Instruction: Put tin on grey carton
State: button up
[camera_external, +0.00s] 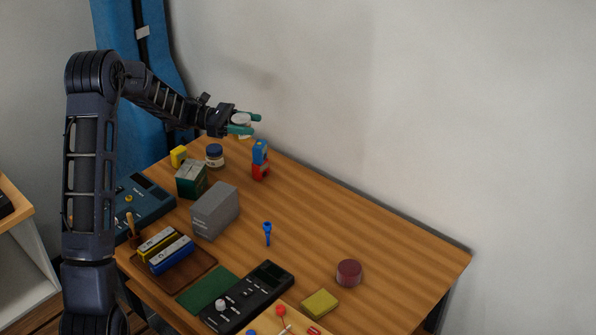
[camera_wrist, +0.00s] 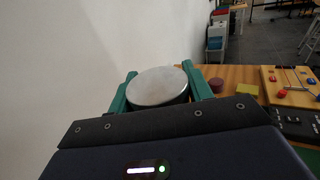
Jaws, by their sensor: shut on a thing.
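The tin (camera_external: 241,119) is a round can with a pale silver-white lid. My gripper (camera_external: 248,123) is shut on it, holding it in the air above the far left end of the table. In the wrist view, the lid of the tin (camera_wrist: 157,86) sits between the two green fingers of my gripper (camera_wrist: 159,74), and its dark side shows below. The grey carton (camera_external: 215,211) is an upright box on the left part of the table, nearer the external camera than my gripper and apart from it. Its top looks bare.
A green box (camera_external: 191,180), a blue-lidded jar (camera_external: 214,156), a yellow block (camera_external: 178,156) and a blue-and-red item (camera_external: 260,160) stand beyond the carton. A wooden tray (camera_external: 197,268) with harmonica-like items lies nearer. The table's right side holds a dark red round item (camera_external: 348,272).

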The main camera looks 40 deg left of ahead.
jog(key=s+a+r, duration=0.3)
jog(key=s, duration=0.7)
jog(key=g, duration=0.1)
send_over(219, 199)
jog(key=shift+m, duration=0.3)
notch_tip(219, 199, down, 20)
jog(key=shift+f, duration=0.1)
jog(key=shift+f, duration=0.15)
jog(key=o, duration=1)
